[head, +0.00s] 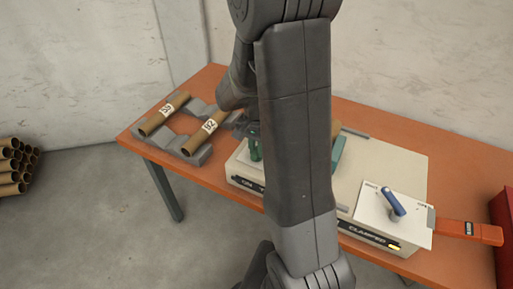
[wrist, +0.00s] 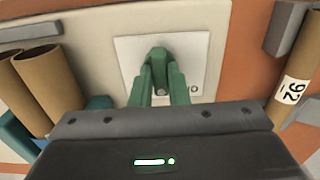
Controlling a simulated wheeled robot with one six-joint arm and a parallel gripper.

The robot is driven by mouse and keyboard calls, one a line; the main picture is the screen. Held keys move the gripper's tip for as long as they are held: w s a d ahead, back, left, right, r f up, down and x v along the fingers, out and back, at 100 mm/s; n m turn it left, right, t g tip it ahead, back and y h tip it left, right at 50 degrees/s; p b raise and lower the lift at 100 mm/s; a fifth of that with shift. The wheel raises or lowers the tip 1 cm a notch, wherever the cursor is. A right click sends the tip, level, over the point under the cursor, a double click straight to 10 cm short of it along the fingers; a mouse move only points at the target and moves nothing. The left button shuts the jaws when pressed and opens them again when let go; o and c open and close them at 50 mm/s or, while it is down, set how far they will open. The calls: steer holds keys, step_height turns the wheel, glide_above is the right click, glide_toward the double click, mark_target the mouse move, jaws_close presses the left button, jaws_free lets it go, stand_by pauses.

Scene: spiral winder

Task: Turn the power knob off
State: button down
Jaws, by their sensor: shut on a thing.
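My gripper, with green fingers, shows in the wrist view (wrist: 161,78) and partly in the head view (head: 254,145). It is shut on the power knob (wrist: 160,88), of which only a little grey shows between the fingers. The knob sits on a white label plate (wrist: 203,58) on the cream machine (head: 408,160). An "O" mark is visible on the plate beside the fingers. The knob's exact angle is hidden by the fingers. In the head view my arm covers the middle of the machine, and a front panel (head: 246,184) appears to read "ON".
A blue lever (head: 393,201) stands on the machine's right, above a "CLAMPED" panel (head: 368,235) with a yellow light. Brown tubes lie in a grey rack (head: 194,155) at left. An orange part (head: 468,231) sticks out right, near a red box (head: 504,225).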

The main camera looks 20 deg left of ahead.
mark_target(256, 150)
steer(key=shift+n, duration=0.3)
steer(key=n, duration=0.3)
steer(key=shift+b, duration=0.4)
steer(key=shift+n, duration=2)
steer(key=c, duration=1.4)
jaws_free()
step_height(256, 150, up, 14)
